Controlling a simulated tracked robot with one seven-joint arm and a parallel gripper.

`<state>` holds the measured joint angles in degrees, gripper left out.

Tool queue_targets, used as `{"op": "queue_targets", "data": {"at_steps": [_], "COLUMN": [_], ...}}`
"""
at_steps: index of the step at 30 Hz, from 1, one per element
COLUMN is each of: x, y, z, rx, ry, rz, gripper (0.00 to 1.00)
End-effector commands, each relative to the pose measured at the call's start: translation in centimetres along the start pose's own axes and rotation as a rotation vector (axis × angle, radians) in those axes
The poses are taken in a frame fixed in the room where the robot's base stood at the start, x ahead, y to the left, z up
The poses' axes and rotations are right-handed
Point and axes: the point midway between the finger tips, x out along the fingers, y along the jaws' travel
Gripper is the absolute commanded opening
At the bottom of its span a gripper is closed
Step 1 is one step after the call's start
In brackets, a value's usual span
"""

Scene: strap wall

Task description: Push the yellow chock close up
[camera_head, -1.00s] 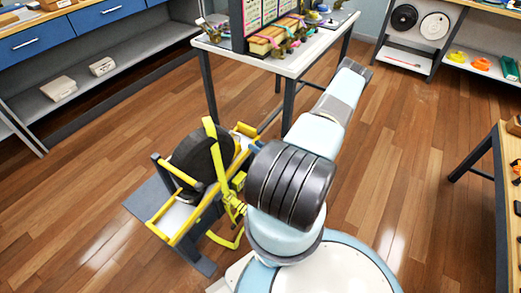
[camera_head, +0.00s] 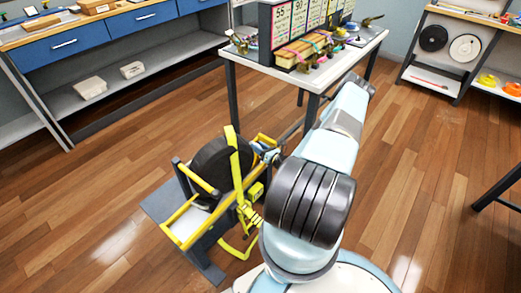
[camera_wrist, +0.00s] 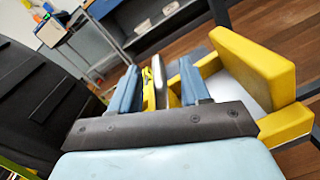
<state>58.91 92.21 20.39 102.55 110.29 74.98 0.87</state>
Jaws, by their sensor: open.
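A yellow cradle (camera_head: 172,231) holds a dark upright wheel (camera_head: 212,160) with a yellow strap (camera_head: 233,155) over it. In the wrist view a thick yellow block (camera_wrist: 252,66), which looks like the chock, stands at the right on the cradle. The wheel fills the left edge there. My gripper (camera_wrist: 158,84) is open; its two blue fingers stand apart, with yellow and dark parts seen in the gap. The block is to the right of the fingers, apart from them in the picture. In the head view my arm partly hides the gripper beside the cradle's far end.
A table (camera_head: 290,72) with labelled boards and small straps stands behind the cradle. A blue-drawer bench (camera_head: 75,44) is at the back left, and a shelf rack (camera_head: 440,75) at the back right. The wooden floor left of the cradle is clear.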

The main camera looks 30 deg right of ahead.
Motion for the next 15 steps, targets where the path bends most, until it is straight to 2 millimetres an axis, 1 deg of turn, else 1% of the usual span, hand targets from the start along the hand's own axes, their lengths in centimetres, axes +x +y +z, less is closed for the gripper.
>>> {"op": "queue_targets", "data": {"at_steps": [5, 15], "x": [-0.01, -0.02], "y": [0.01, 0.02], "z": [0.0, -0.01], "rx": [0.0, 0.0], "ry": [0.0, 0.0], "rz": [0.0, 0.0], "gripper": [0.46, 0.15]}}
